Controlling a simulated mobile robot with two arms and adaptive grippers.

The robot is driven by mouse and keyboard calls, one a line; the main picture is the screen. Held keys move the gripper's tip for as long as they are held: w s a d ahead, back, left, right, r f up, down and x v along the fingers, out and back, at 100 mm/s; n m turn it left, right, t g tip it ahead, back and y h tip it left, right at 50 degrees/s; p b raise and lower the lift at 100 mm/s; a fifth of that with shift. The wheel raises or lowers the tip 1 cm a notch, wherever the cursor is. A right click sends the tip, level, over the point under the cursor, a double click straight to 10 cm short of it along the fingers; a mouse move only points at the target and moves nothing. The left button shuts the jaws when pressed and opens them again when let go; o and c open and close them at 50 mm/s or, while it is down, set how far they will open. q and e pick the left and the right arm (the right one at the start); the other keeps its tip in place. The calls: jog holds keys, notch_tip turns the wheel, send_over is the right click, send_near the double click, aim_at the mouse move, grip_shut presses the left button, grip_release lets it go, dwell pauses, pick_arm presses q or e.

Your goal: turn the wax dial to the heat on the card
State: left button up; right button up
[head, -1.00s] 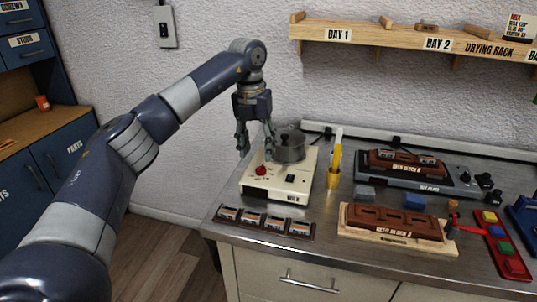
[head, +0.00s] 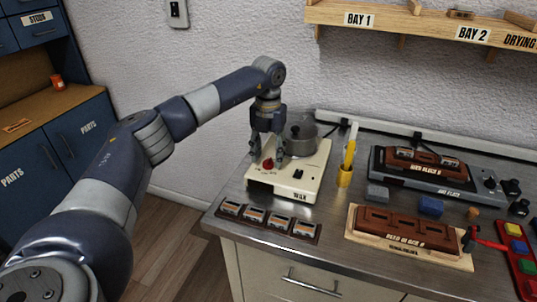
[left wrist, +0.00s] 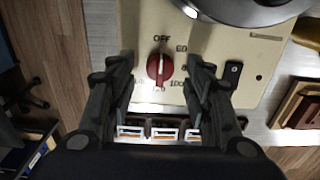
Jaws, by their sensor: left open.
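The cream wax heater (head: 305,178) stands at the left end of the bench with a grey lidded pot (head: 301,140) on it. Its red wax dial (left wrist: 160,69) lies between my left fingers in the left wrist view, and it also shows in the head view (head: 268,164). The dial's white pointer line is upright, toward OFF. Other marks around it are partly hidden by the fingers. My left gripper (head: 267,158) is open, pointing down over the dial, with a finger on each side and gaps to it. No card with a heat is readable here. My right gripper is not in view.
A strip of small reed pieces (head: 269,221) lies in front of the heater. A yellow cup with a tall tool (head: 345,172) stands to its right. Reed blocks (head: 365,249) and a grey hot plate (head: 420,182) fill the bench further right. A shelf hangs above.

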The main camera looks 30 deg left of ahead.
pick_arm(q)
jog(key=shift+s+f, duration=0.1)
jog(key=shift+f, duration=0.45)
jog(key=c, duration=1.1)
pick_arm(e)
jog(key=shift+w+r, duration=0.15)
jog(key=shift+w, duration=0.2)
